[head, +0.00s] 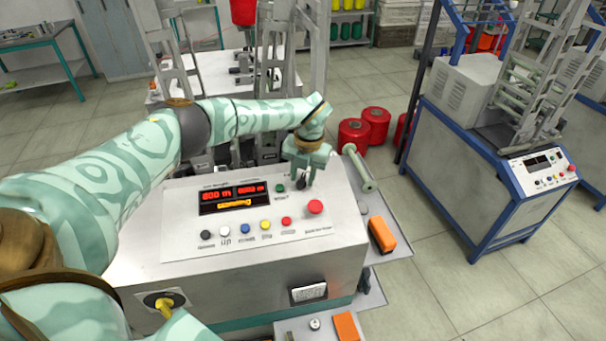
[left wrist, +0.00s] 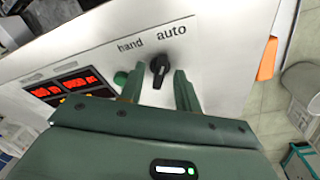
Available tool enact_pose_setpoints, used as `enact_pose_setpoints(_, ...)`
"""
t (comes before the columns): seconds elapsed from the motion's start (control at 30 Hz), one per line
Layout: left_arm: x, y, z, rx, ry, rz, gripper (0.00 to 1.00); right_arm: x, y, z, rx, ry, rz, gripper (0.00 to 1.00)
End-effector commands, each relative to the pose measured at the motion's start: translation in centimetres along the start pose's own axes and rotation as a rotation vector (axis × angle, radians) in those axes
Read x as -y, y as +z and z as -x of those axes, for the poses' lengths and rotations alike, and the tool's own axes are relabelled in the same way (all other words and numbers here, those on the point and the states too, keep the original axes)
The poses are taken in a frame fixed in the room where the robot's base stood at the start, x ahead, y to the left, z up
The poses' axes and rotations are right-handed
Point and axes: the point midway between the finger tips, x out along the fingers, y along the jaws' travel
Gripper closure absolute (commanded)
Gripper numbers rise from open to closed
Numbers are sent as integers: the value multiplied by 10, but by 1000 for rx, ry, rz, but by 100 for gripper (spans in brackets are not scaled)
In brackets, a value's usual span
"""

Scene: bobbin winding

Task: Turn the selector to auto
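The selector is a small black knob on the white control panel (head: 185,225). In the left wrist view the knob (left wrist: 159,70) sits below the words "hand" and "auto", nearer to "auto". Its grip runs nearly upright in that view; I cannot tell surely which word it points to. My left gripper (left wrist: 158,88) is open, with one green finger on each side of the knob and gaps showing. In the head view my left gripper (head: 306,172) points down at the panel's upper right and partly hides the knob. My right gripper is not in view.
A green button (head: 280,188) is just left of the selector, and a red button (head: 315,207) is below right. A red-lit display (head: 233,197) and a row of coloured buttons lie to the left. An orange block (head: 381,234) and red spools (head: 376,124) are to the right.

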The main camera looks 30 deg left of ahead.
Motion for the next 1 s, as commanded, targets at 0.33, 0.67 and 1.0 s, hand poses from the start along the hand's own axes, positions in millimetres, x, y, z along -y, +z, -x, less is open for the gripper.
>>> enact_pose_setpoints(0.33, 0, 1, 45, 5, -2, -1, 67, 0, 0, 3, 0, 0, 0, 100)
enact_pose_setpoints(0.67, 0, 1, 131, 3, -1, 0, 67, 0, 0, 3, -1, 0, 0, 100)
enact_pose_setpoints(1.0, 0, 0, 163, 0, 0, 0, 67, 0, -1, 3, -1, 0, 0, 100)
